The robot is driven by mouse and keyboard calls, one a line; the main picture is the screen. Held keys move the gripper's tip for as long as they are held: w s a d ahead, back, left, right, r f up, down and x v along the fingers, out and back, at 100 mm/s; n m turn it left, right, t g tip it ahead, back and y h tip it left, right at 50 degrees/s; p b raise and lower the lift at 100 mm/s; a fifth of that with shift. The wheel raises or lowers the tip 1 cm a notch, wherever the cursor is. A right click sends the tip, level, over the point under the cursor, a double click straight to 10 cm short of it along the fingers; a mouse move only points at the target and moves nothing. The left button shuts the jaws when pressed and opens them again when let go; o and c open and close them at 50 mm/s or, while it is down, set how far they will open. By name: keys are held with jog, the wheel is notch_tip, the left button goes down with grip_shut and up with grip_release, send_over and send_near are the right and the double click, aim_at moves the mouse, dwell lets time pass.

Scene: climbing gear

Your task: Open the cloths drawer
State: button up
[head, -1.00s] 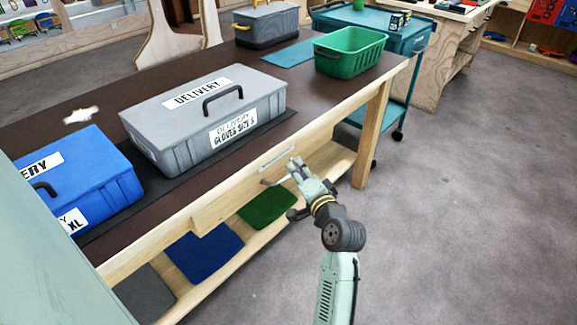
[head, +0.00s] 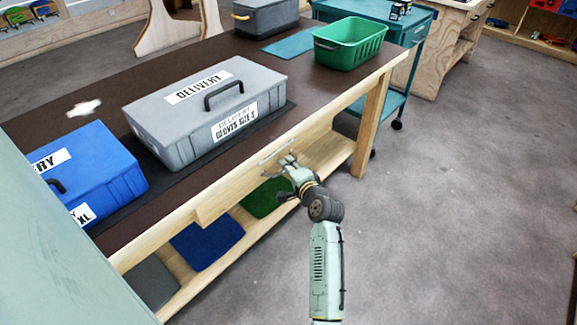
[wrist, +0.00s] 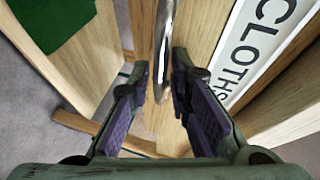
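The cloths drawer (head: 235,190) is a pale wooden front under the table edge. It looks closed in the head view. Its white label reading CLOTHS (wrist: 258,48) shows in the wrist view, beside a shiny metal bar handle (wrist: 164,45). My gripper (head: 287,164) is at the drawer front. In the wrist view its two purple-padded fingers (wrist: 161,82) are open, one on each side of the handle's line. The handle lies between the fingertips; I cannot tell whether either touches it.
The table (head: 290,80) carries a grey delivery case (head: 165,140), a blue case (head: 110,165) and a green basket (head: 375,50). Its lower shelf (head: 335,158) holds folded blue and green cloth-like items. A table leg (head: 370,125) stands right of my gripper. Open floor lies to the right.

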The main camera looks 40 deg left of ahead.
jog(key=shift+c, duration=0.2)
grip_shut()
dwell(0.6)
